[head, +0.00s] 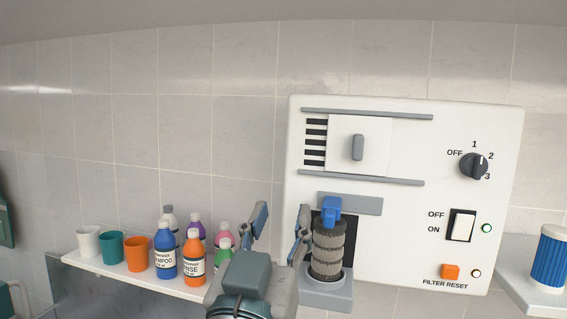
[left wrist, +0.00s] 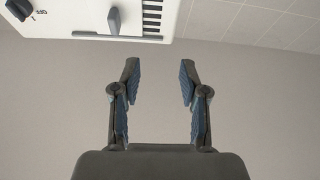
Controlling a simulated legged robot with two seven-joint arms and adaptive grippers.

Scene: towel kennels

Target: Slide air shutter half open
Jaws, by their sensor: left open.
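The air shutter (head: 374,158) is a white sliding plate with a grey upright handle (head: 357,147). It sits between two grey rails on a white wall panel (head: 455,125). Several dark vent slots (head: 315,142) show uncovered at its left. In the left wrist view the handle (left wrist: 113,20) and slots (left wrist: 152,15) appear upside down at the top edge. My left gripper (head: 281,222) is open and empty, below and left of the shutter, apart from it. Its open fingers also show in the left wrist view (left wrist: 159,82). My right gripper is not in view.
The panel also has a rotary knob (head: 473,166), a rocker switch (head: 462,226) and an orange filter reset button (head: 450,271). A grey ribbed cylinder with a blue top (head: 328,245) stands in a holder low on the panel, close to my gripper. Cups and bottles stand on a white shelf (head: 112,271).

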